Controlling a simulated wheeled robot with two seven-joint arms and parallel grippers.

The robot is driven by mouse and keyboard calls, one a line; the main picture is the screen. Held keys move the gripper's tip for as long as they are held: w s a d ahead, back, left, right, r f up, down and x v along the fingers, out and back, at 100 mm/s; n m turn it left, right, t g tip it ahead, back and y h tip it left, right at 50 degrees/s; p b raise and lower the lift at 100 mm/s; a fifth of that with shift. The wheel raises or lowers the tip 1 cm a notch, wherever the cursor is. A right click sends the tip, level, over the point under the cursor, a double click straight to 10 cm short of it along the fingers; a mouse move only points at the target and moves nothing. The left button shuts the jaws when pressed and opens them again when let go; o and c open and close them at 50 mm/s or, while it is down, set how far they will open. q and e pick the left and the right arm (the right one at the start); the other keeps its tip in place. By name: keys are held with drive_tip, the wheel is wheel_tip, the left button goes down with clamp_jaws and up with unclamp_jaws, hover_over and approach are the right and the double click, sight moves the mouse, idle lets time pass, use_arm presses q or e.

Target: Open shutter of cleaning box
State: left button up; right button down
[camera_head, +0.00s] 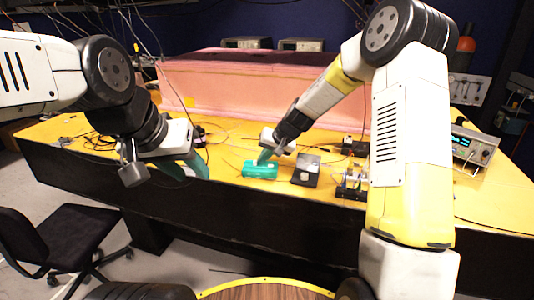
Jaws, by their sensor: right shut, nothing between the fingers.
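The cleaning box appears to be the small teal-green box (260,170) lying on the yellow table, near its front edge. A pale patch shows on its top, but I cannot tell how its shutter stands. My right gripper (264,158) points down just above the box's top. Its teal fingers are shut with nothing between them, and I cannot tell whether the tips touch the box. My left gripper (197,172) hangs at the table's front edge, left of the box and apart from it. Its teal fingers show, but whether they are open is unclear.
A dark box (306,170) stands just right of the green box, with a small metal fixture (352,182) beyond it. An instrument (473,147) sits at the right. The pink foam enclosure (235,85) fills the back. Cables lie on the yellow tabletop (60,129).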

drive_tip(key=shift+w+a, duration=0.15)
drive_tip(key=shift+a, duration=1.25)
